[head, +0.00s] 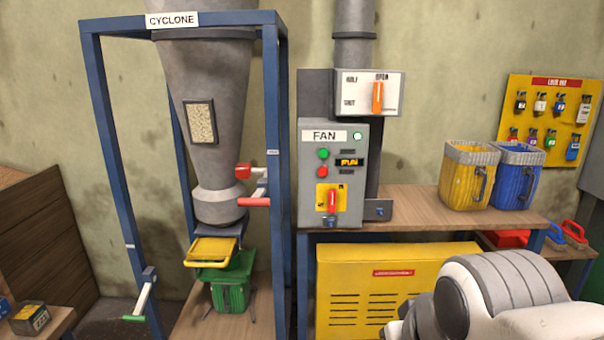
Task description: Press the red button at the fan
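The fan's control box (349,182) is a grey panel labelled FAN on the wall, right of the cyclone frame. Its red button (323,172) is small and round, directly below a green button (323,154). A display with amber lettering (349,162) sits right of the buttons; it seems to read RUN. A pale green lamp (357,135) is at the top right. Below is a red rotary handle (332,201) on a yellow plate. My white and grey arm shows at the bottom right, well apart from the box. My gripper's fingers are not visible.
A white plate with an orange lever (378,97) at OPEN is above the box. The cyclone's blue frame (270,130) and red-handled crank (255,201) stand left. A wooden shelf (410,205) carries yellow (466,178) and blue (513,178) buckets. A yellow cabinet (385,265) is below.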

